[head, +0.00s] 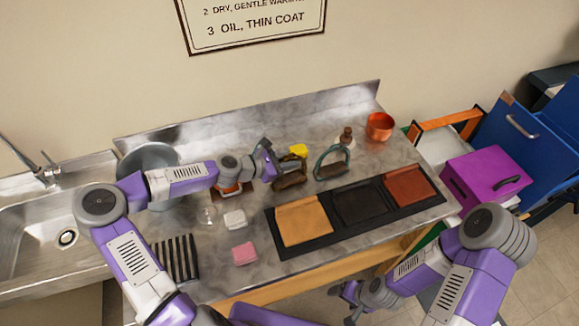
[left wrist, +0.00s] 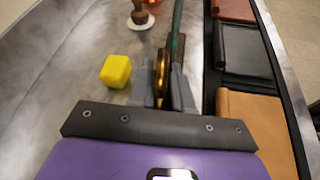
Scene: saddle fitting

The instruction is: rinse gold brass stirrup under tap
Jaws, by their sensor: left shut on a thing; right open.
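The gold brass stirrup (head: 290,180) is at the middle of the worktop in the head view. My left gripper (head: 272,167) is shut on it. In the left wrist view the stirrup (left wrist: 160,75) shows edge-on as a gold band between the fingers (left wrist: 160,92). I cannot tell whether it touches the worktop. A green stirrup (head: 333,164) stands just to its right. The tap (head: 44,172) rises at the far left, behind the steel sink (head: 30,235). My right gripper (head: 358,295) is open and empty, low in front of the bench.
A yellow block (left wrist: 116,71) lies beside the held stirrup. A grey basin (head: 148,158), glass (head: 207,215), white block (head: 234,219), pink block (head: 244,253) and black rack (head: 178,258) stand between sink and stirrup. A black tray (head: 290,247) of leather pieces lies in front; a copper pot (head: 379,126) stands behind right.

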